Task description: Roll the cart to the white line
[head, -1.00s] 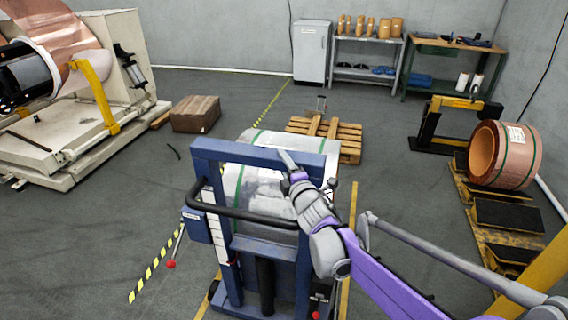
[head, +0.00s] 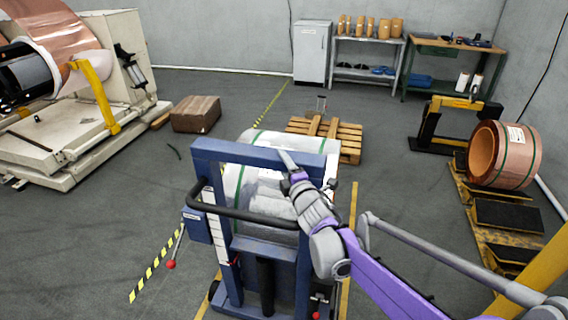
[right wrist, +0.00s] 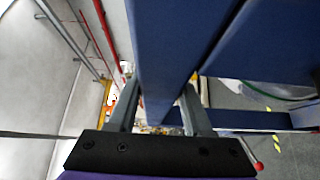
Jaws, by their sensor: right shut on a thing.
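The cart (head: 240,153) is a blue upright frame with a black curved handle, standing at the lower middle of the head view. A large wrapped roll (head: 250,140) with green straps sits just behind its frame, partly hidden by it. My right gripper (head: 290,162) is at the frame's upper right. In the right wrist view, its two fingers (right wrist: 158,105) are closed on a blue bar (right wrist: 165,45) of the cart. I cannot make out a white line on the open floor; floor near the cart shows yellow lines and black-yellow tape. My left gripper is out of view.
Beyond the cart lie a wooden pallet (head: 349,133) and a cardboard box (head: 196,114). A large machine (head: 85,130) stands left. A copper coil (head: 527,158) rests on a yellow-edged rack at right. Shelf and workbench line the back wall. Grey floor is open left of the cart.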

